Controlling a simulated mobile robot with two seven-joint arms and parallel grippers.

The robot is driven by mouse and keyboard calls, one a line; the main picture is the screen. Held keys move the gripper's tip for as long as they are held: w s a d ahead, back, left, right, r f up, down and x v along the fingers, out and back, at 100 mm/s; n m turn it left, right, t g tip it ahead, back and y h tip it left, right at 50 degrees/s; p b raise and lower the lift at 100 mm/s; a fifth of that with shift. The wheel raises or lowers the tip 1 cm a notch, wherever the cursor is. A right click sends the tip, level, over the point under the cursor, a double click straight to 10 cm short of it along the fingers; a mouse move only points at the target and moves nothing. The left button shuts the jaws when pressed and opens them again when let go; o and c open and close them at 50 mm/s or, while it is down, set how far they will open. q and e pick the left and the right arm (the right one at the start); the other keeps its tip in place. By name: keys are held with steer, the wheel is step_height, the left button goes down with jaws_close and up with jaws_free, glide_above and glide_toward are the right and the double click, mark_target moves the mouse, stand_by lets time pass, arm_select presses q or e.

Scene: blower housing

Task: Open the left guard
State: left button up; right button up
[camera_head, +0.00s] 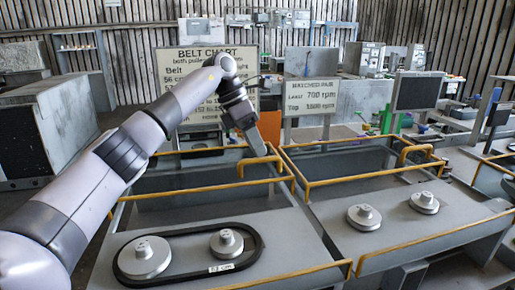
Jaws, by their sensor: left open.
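The left guard (190,190) is a frame edged with yellow rail, above and behind the left grey bench. A yellow handle (258,161) sits at its right rear corner. My left gripper (258,150) is open, pointing down just above this handle. Whether its fingers touch or straddle the handle is too small to tell. On the left bench, two pulleys (145,257) and (226,242) sit inside a black belt (185,280) with a "53 cm" label. My right gripper is not in view.
The right guard (355,180) has the same yellow rails and a handle (417,153). Two bare pulleys (364,216) and (424,202) sit before it.

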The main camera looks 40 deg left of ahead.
arm_select(q)
steer(key=v, duration=0.6)
steer(key=shift+f, duration=0.1)
stand_by(0.4)
